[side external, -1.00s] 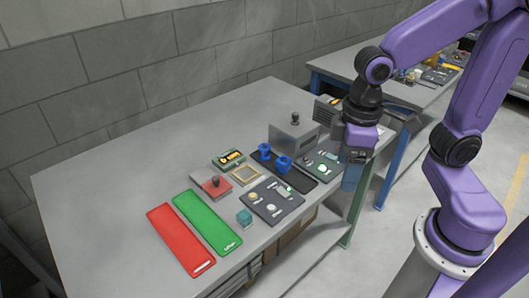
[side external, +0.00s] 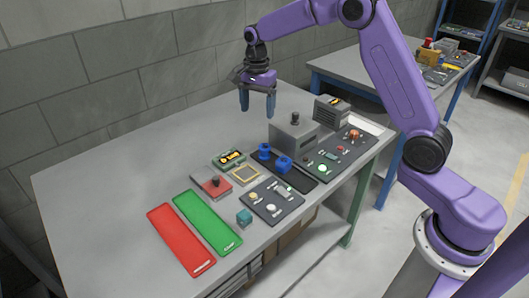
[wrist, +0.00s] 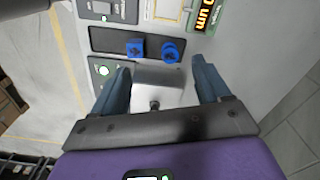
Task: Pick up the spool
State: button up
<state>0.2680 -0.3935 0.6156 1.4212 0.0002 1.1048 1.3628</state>
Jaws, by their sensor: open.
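Two blue parts stand on a black tray (side external: 302,181) on the table. The farther one (side external: 264,151) looks like a round spool with a hole in the wrist view (wrist: 171,50). The nearer one (side external: 284,164) looks squarer in the wrist view (wrist: 135,48). My gripper (side external: 257,107) is open and empty, pointing down above the far part of the table, behind the blue parts. In the wrist view its two fingers (wrist: 162,72) stand apart, and the blue parts lie beyond the tips.
A grey box with a dark knob (side external: 291,137) stands right of the blue parts and appears between my fingers in the wrist view. Control panels (side external: 270,201), a yellow-framed plate (side external: 243,174) and red (side external: 180,240) and green (side external: 207,222) mats lie nearby. The table's far left is clear.

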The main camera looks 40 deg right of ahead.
aim_at(265, 146)
jog(key=w+d+f+m, duration=0.3)
jog(key=w+d+m, duration=0.1)
jog(key=d, duration=0.2)
jog(key=f, duration=1.6)
jog(key=shift+s+f, duration=0.3)
jog(key=shift+f, duration=0.1)
jog(key=c, duration=1.2)
